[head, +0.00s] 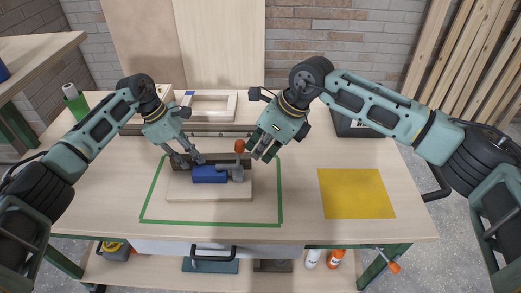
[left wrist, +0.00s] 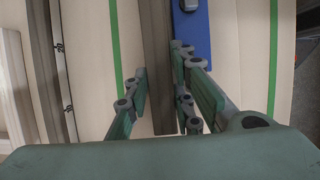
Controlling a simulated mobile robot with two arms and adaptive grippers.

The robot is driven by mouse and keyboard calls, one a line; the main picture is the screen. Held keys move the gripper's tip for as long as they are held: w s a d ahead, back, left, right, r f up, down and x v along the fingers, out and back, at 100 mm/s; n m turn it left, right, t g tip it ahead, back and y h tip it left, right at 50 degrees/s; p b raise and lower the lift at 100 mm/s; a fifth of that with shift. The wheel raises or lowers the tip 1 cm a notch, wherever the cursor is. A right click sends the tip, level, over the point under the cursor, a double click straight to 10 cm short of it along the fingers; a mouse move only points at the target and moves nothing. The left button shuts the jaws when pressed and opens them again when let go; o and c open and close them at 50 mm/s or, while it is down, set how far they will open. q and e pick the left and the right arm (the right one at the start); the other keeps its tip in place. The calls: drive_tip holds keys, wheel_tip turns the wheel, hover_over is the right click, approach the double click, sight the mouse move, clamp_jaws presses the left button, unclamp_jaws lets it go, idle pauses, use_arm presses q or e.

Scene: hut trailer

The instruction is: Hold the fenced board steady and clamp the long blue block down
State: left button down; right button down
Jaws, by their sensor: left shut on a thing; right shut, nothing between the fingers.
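The fenced board (head: 208,190) is a pale wooden slab inside a green taped outline, with a dark fence (left wrist: 157,60) along its back edge. The long blue block (head: 208,175) lies on the board against the fence; it also shows in the left wrist view (left wrist: 192,38). A grey clamp (head: 238,175) with an upright orange handle (head: 239,146) stands at the block's right end, its arm reaching over the block. My left gripper (head: 186,160) is shut on the fence near its left end. My right gripper (head: 263,151) is shut and empty, just right of the handle.
A yellow mat (head: 356,193) lies on the right of the bench. Behind the board are a long rail (head: 215,129) and a pale wooden frame (head: 212,106). A dark box (head: 352,126) stands behind my right arm.

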drive_tip(key=v, duration=1)
drive_tip(key=shift+a, duration=0.3)
drive_tip(key=shift+r, duration=0.1)
use_arm(q)
drive_tip(key=c, duration=1.4)
unclamp_jaws()
drive_tip(key=shift+c, duration=0.2)
use_arm(e)
drive_tip(key=shift+s, duration=0.1)
